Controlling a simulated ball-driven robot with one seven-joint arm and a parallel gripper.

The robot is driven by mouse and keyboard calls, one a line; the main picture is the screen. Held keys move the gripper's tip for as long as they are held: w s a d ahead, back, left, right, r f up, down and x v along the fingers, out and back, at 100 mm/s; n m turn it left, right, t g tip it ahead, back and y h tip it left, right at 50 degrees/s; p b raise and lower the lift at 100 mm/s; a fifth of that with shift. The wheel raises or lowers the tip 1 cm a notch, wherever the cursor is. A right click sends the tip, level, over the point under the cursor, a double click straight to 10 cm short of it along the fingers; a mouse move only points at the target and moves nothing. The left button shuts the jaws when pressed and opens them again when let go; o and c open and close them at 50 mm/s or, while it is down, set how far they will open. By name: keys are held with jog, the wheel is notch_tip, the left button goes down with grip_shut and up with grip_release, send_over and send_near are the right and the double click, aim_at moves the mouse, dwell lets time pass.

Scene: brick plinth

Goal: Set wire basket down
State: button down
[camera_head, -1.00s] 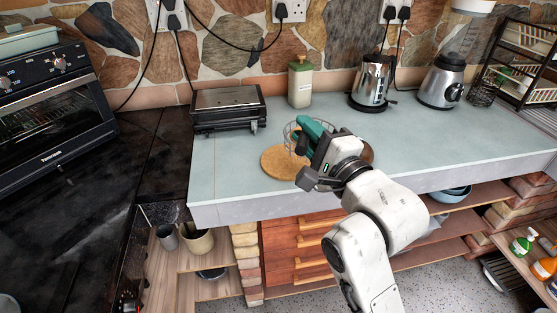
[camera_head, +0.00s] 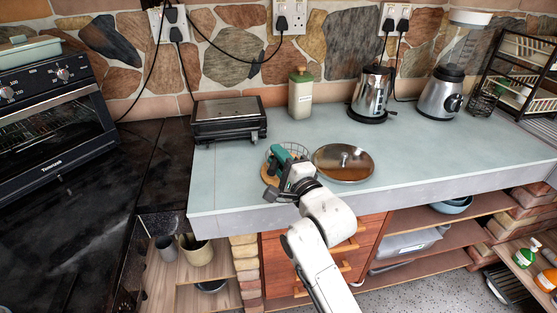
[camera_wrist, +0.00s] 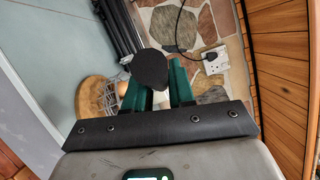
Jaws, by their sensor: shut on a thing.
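The wire basket (camera_head: 298,149) shows as thin pale wires around the green fingers of my gripper (camera_head: 281,158), low above the front of the counter. In the wrist view its wires (camera_wrist: 109,98) show just left of the green fingers, in front of a round wooden board. My gripper (camera_wrist: 154,92) is shut on the basket. A dark rounded shape (camera_wrist: 150,68) stands in front of the fingers and hides part of the grip. I cannot tell whether the basket touches the board.
The round wooden board (camera_head: 269,172) lies on the pale counter (camera_head: 225,177), mostly hidden by my gripper. A round metal lid (camera_head: 343,163) lies close to the right. A grill (camera_head: 229,119), a canister (camera_head: 301,94) and a kettle (camera_head: 371,92) stand behind.

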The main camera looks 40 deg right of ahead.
jog(key=shift+f, duration=0.4)
jog(key=c, duration=1)
grip_release()
jog(key=shift+f, duration=0.15)
jog(key=shift+o, duration=0.2)
